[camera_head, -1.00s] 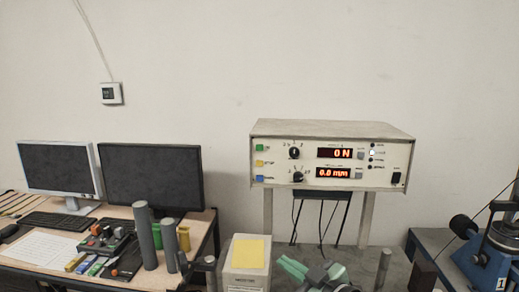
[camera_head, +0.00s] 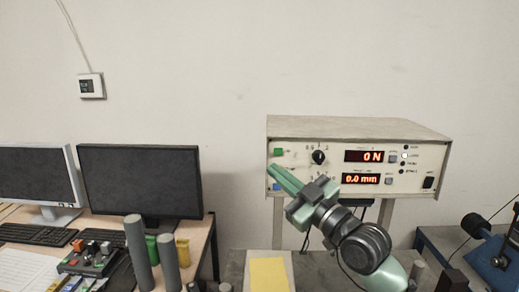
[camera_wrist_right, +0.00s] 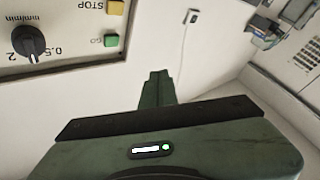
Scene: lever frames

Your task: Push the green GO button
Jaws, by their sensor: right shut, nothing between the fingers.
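The green GO button (camera_head: 278,152) is at the upper left of the control box's front panel (camera_head: 337,158). It also shows in the right wrist view (camera_wrist_right: 111,41), with the yellow STOP button (camera_wrist_right: 115,7) beside it. My right gripper (camera_head: 271,169) is shut and empty, its green fingers pointing up and left in front of the panel. In the head view its tips appear just below the green button and cover the yellow one. In the right wrist view the fingertips (camera_wrist_right: 156,74) lie to the right of the green button, apart from it. My left gripper is not in view.
A blue button (camera_head: 277,187) and a black knob (camera_head: 319,157) are close to my right gripper. The displays read 0 N and 0.0 mm. Grey posts (camera_head: 138,255) and a yellow-topped box (camera_head: 268,272) stand in front. Monitors (camera_head: 140,180) are on the left desk.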

